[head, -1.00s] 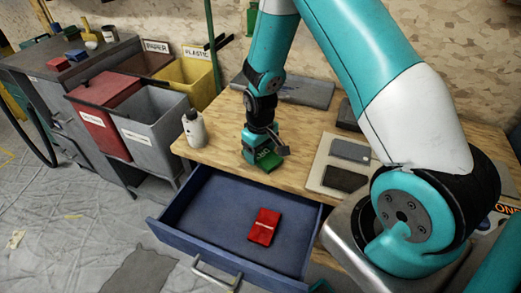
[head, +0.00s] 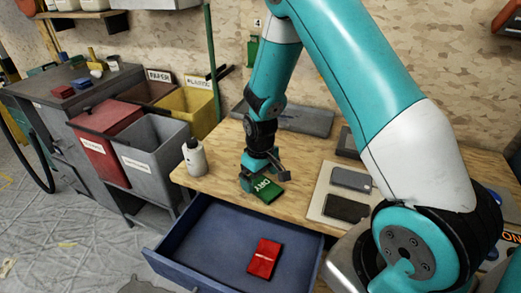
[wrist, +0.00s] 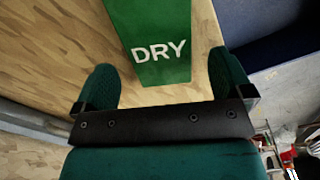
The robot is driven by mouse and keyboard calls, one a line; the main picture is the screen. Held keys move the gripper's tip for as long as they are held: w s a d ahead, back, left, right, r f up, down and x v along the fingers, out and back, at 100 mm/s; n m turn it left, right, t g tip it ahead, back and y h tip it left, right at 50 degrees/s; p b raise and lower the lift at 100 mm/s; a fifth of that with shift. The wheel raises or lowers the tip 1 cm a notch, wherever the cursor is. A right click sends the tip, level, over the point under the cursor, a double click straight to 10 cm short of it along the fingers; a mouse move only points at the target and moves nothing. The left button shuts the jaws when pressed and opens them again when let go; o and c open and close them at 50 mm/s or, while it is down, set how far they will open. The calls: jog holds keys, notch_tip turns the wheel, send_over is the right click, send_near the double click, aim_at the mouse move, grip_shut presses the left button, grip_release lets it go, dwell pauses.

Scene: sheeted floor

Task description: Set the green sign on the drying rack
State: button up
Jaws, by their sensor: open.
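The green sign (head: 268,190) marked "DRY" lies on the wooden workbench near its front edge, above the open drawer. My gripper (head: 265,177) is low over the bench at the sign's far end. In the wrist view the sign (wrist: 155,40) lies ahead between the spread fingers of my gripper (wrist: 160,82), with a gap on either side. The jaws are open and not holding the sign. I cannot pick out a drying rack in these views.
The open blue drawer (head: 205,240) holds a red block (head: 264,258). A white bottle (head: 194,158) stands left of my gripper. A pale board (head: 317,197) with dark slabs lies to the right. Bins, including a red one (head: 95,152), stand at left.

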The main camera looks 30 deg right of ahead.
notch_tip(320, 180, up, 15)
jog(key=shift+r, duration=0.1)
dwell(1.1)
